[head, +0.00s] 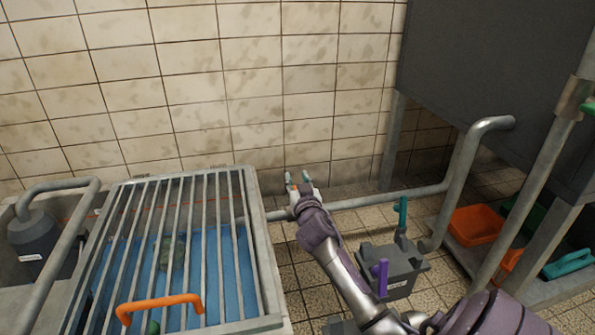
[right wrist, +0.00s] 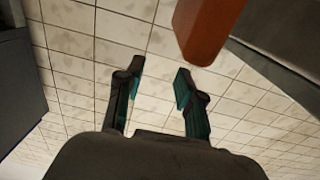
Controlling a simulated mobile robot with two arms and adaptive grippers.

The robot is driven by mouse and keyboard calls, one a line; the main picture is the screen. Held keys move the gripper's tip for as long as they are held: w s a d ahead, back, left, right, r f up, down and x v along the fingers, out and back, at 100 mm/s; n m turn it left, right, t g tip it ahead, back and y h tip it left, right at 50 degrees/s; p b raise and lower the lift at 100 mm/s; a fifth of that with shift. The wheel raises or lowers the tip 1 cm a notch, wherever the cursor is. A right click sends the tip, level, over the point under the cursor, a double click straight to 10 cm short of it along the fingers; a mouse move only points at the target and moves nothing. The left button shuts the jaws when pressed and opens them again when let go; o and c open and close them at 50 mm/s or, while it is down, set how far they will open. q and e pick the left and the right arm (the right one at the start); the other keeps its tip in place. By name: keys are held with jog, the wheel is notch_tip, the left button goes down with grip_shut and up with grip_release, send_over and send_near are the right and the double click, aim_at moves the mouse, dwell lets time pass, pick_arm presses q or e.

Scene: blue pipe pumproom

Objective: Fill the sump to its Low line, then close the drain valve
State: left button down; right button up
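The sump (head: 258,250) is at lower left in the head view, under a grey barred grate with an orange handle (head: 160,302). Blue water (head: 232,275) shows between the bars. I cannot make out the Low line. A dim greenish thing lies below the bars. My right gripper (head: 298,178) is just past the sump's back right corner, near the tiled wall, above the grey pipe (head: 385,199). The right wrist view shows its two fingers (right wrist: 158,82) apart with nothing between them. I cannot tell which part is the drain valve. My left gripper is out of view.
A grey box (head: 405,272) with teal and purple upright handles stands right of my arm. An orange bin (head: 475,224) and a teal item (head: 568,263) sit at right under a dark tank (head: 490,70). A grey pump (head: 33,240) stands left. An orange-brown block (right wrist: 207,28) is beyond my fingers.

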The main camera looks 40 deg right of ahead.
notch_tip(320, 180, up, 4)
jog(key=shift+r, duration=0.2)
dwell(0.5)
